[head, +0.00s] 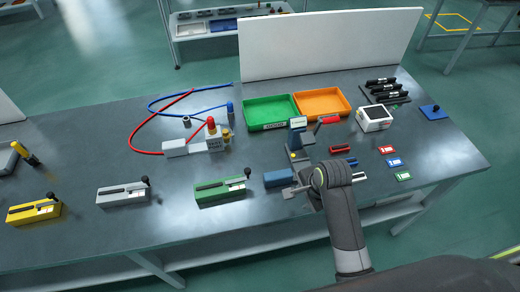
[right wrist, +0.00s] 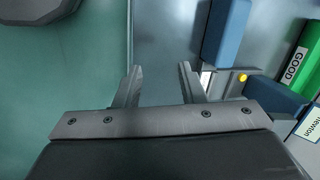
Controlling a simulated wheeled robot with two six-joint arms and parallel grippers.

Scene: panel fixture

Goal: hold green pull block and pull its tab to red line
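The green pull block (head: 221,191) lies near the front edge of the table in the head view. A dark slot and a pale scale strip run along its top. Its tab, a black knob (head: 247,172), stands at the block's right end. I cannot make out a red line on it at this size. My right gripper (head: 289,191) is to the right of the green block, at the table's front edge, apart from it. In the right wrist view its two fingers (right wrist: 160,85) are spread with nothing between them. My left gripper is not in view.
A grey (head: 122,194) and a yellow (head: 34,211) pull block lie further left. A blue block (head: 278,179) and a blue-grey stand (head: 298,138) are close to my right gripper. Green (head: 270,124) and orange (head: 322,115) bins stand behind. Bare table separates the pull blocks.

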